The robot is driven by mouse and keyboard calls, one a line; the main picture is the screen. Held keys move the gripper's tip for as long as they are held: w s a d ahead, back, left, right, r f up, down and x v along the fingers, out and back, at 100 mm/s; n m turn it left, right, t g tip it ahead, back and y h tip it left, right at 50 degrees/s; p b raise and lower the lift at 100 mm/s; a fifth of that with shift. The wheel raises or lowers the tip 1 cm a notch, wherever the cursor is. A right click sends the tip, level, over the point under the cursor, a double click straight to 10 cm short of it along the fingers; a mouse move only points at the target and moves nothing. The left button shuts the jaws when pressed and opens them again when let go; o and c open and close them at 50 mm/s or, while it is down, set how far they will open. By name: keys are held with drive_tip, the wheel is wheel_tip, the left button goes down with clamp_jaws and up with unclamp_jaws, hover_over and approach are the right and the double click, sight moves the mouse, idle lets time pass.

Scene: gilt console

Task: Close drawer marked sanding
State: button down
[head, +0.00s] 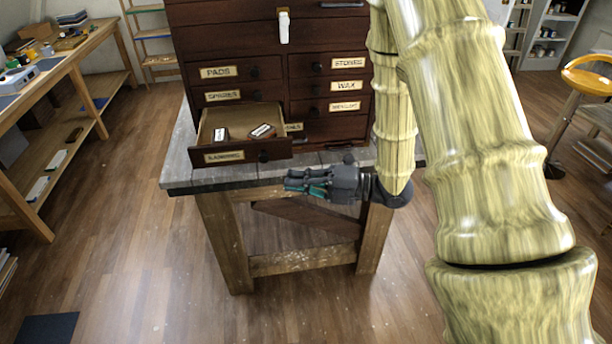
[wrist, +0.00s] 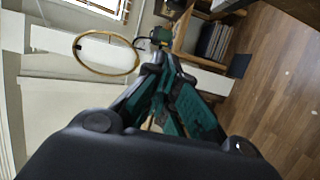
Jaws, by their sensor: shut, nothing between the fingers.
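The drawer marked sanding (head: 222,156) is at the lower left of a dark wooden cabinet (head: 232,50) and stands pulled out, with its label on the front. Two small labelled blocks lie inside it, one at the left (head: 221,134) and one at the right (head: 262,130). My gripper (head: 290,184) is shut and empty. In the head view it appears below and right of the drawer front, by the table's front edge, pointing left. In the wrist view its fingers (wrist: 160,62) meet at their tips, and the drawer is not visible there.
The cabinet stands on a grey-topped wooden table (head: 180,165). Other drawers, such as pads (head: 220,72) and wax (head: 346,87), look shut. A workbench (head: 60,65) is at the left and a yellow stool (head: 588,80) at the right. Floor in front is clear.

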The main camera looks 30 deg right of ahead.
drive_tip(key=w+a+p, duration=0.3)
drive_tip(key=w+p, duration=0.1)
drive_tip(key=w, duration=0.3)
drive_tip(key=shift+a, duration=0.25)
